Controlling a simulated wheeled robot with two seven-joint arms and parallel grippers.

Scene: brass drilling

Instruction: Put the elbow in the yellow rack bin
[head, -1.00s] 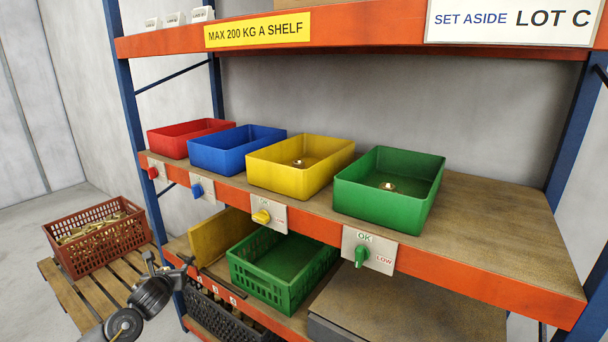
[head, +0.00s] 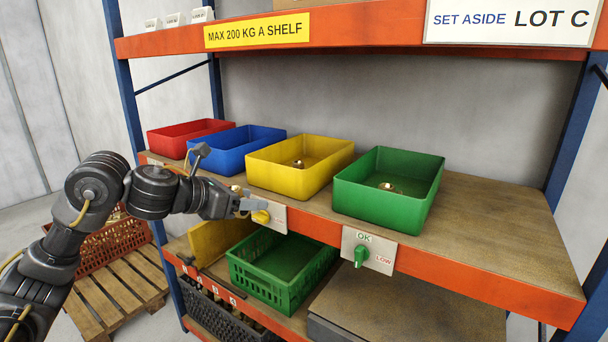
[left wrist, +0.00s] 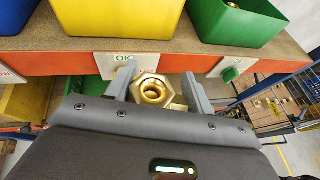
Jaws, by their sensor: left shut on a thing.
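The yellow rack bin (head: 275,178) stands on the shelf between the blue and green bins, with a small brass piece (head: 298,163) on its floor. In the left wrist view the yellow bin (left wrist: 115,55) is just beyond the fingers. My left gripper (head: 252,205) is in front of the shelf edge, below the yellow bin's near left corner. In the left wrist view my left gripper (left wrist: 160,85) is shut on a brass fitting, the elbow (left wrist: 153,90), whose hex end and round opening face the camera. My right gripper is not in view.
Red (head: 180,142), blue (head: 230,158) and green (head: 375,208) bins share the shelf; the green one holds a brass piece. A yellow knob (head: 261,216) on a plate sits beside my left gripper. The orange shelf beam (head: 480,277) runs along the front. The upper shelf (head: 350,20) overhangs the bins.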

